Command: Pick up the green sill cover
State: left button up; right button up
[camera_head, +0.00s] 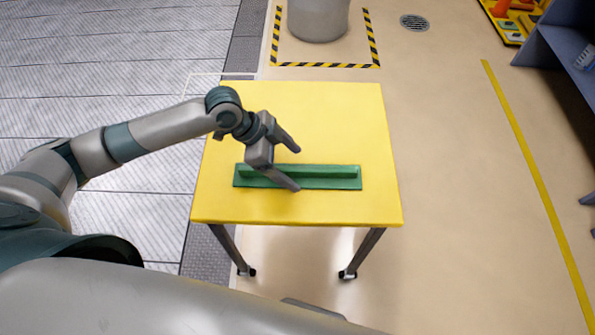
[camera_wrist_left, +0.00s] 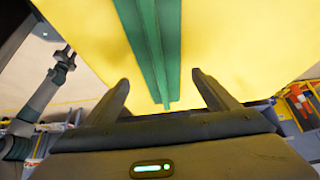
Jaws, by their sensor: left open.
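The green sill cover (camera_head: 325,177) is a long strip with a raised rib, lying flat across the yellow table (camera_head: 345,112). My left gripper (camera_head: 297,168) is open above the cover's left half, with one finger on its far side and one reaching over its near side in the head view. In the left wrist view the cover (camera_wrist_left: 153,45) runs away between the two open fingers of the gripper (camera_wrist_left: 164,90), and nothing is held. Part of the cover is hidden behind the gripper in the head view.
The table top is otherwise bare, with free room around the cover. A grey cylindrical container (camera_head: 318,20) stands beyond the table inside a black-and-yellow floor marking (camera_head: 325,65). A dark blue shelf unit (camera_head: 560,55) stands at the far right.

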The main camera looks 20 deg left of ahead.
aim_at(297, 169)
pick_arm(q)
jog(key=shift+p+x, duration=0.3)
jog(key=shift+x, duration=1.3)
jog(key=shift+a, duration=0.1)
jog(key=c, duration=1.2)
